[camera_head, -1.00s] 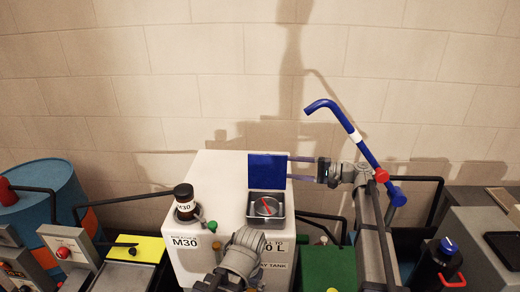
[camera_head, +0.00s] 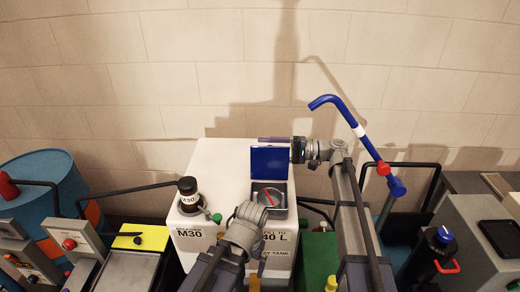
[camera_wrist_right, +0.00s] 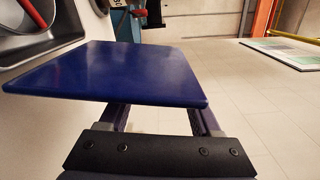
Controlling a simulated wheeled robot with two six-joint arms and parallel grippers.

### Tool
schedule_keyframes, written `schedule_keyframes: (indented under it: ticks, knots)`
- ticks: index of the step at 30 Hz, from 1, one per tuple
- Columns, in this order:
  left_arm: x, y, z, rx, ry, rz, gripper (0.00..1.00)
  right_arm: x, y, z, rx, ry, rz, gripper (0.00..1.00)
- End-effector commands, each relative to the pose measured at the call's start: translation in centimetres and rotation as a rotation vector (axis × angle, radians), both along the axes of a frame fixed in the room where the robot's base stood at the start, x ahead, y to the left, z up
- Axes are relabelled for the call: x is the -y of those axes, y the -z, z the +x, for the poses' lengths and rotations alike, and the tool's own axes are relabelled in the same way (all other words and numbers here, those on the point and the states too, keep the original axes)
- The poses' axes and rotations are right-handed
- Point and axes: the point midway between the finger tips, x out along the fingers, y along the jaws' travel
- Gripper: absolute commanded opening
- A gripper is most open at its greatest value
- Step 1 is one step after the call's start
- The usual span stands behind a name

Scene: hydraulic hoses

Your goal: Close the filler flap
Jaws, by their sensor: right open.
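The blue filler flap (camera_head: 269,161) stands up, open, at the back of the square filler opening (camera_head: 284,198) on the white tank (camera_head: 225,157). A round grey part with a red bar lies in the opening. My right gripper (camera_head: 275,140) reaches in from the right, with one finger showing just above the flap's top edge. In the right wrist view the flap (camera_wrist_right: 110,72) covers the ends of the two spread fingers (camera_wrist_right: 160,118); contact cannot be told. My left arm crosses the tank's front; its gripper (camera_head: 262,267) shows only as a small sliver.
A blue bent pipe (camera_head: 345,112) with a red part (camera_head: 383,168) rises behind my right arm. A blue drum (camera_head: 45,185) is at far left. The wall behind is bare.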

Motion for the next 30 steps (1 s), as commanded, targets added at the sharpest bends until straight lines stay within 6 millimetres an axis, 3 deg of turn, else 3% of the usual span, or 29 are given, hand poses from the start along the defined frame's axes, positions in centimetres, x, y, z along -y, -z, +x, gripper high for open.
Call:
schedule_keyframes:
  ticks: [6,16,30]
  knots:
    - [0.0,0.0,0.0,0.0,0.0,0.0,1.0,-1.9,0.0,0.0,0.0,0.0,0.0,0.65]
    - [0.0,0.0,0.0,0.0,0.0,0.0,1.0,-2.3,0.0,0.0,0.0,0.001,0.0,0.65]
    - [0.0,0.0,0.0,0.0,0.0,0.0,1.0,-2.2,0.0,0.0,0.0,0.001,0.0,0.13]
